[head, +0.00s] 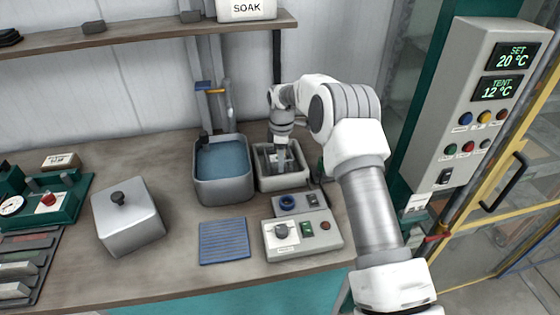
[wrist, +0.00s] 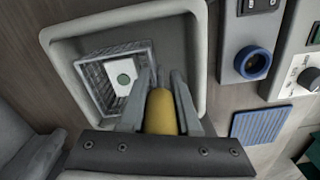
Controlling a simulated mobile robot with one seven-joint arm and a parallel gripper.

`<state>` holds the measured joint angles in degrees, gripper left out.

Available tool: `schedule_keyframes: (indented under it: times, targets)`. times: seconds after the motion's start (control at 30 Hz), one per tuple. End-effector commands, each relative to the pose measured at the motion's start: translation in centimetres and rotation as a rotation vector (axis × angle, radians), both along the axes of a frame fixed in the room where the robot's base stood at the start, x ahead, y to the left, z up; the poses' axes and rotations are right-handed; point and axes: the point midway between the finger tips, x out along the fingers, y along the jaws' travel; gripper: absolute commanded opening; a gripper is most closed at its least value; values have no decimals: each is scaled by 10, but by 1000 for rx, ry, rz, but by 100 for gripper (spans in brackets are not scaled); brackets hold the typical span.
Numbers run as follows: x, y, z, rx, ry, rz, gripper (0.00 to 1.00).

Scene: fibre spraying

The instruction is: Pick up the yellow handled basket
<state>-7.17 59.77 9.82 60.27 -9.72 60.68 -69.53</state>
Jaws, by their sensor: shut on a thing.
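The basket (wrist: 93,80) is a small grey mesh basket with a thick yellow handle (wrist: 161,115). In the wrist view it is inside a pale grey tub (wrist: 203,60) and holds a white piece with a green dot (wrist: 136,92). My gripper (wrist: 164,82) is shut on the yellow handle, one finger on each side. In the head view my gripper (head: 282,160) points down into the same tub (head: 284,184), which hides most of the basket. I cannot tell whether the basket touches the tub floor.
A water-filled basin (head: 222,190) stands directly left of the tub. A control box (head: 318,240) and a blue ribbed mat (head: 224,242) lie in front. A grey lidded box (head: 130,225) is further left. A control panel (head: 480,100) stands at right; a shelf (head: 140,38) runs behind.

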Motion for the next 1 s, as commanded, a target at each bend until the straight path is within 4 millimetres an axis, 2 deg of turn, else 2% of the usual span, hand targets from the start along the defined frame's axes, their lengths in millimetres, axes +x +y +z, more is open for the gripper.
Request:
schedule_keyframes:
  times: [0.23,0.47,0.67,1.0]
  targets:
    - [1,0,13,1,-3,0,0]
    - [1,0,44,1,-4,0,0]
    - [-14,-19,55,0,-1,-2,0]
    - [-49,-61,88,0,-3,-3,0]
